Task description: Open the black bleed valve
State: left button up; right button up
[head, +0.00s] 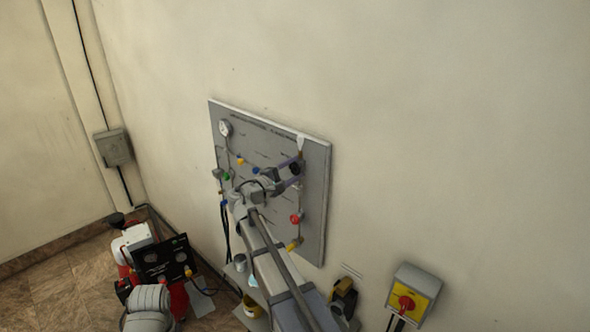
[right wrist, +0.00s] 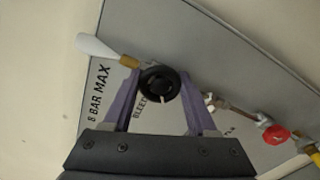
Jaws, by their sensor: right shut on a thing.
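The black bleed valve (right wrist: 160,86) is a round black knob on the grey panel (right wrist: 250,75), with the word "BLEED" partly showing beside it. In the head view the valve (head: 296,168) is near the panel's upper right edge. My right gripper (right wrist: 160,88) has its purple fingers on either side of the knob and is shut on it. In the head view the right gripper (head: 292,172) reaches the panel, and my arm covers part of the panel's lower middle. The knob has a pale mark on its rim. My left gripper is not in view.
A red knob (right wrist: 275,134) sits along the same pipe, with a yellow fitting (right wrist: 314,152) beyond it. A white piece (right wrist: 98,46) ends the pipe. A yellow box with a red switch (head: 406,302) is on the wall.

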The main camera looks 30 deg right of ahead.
jog(key=n, duration=0.5)
jog(key=shift+n, duration=0.3)
jog(key=n, duration=0.4)
jog(key=shift+n, duration=0.7)
jog(key=o, duration=1.4)
jog(key=shift+c, duration=0.2)
jog(key=v, duration=0.8)
jog(key=shift+d, duration=0.1)
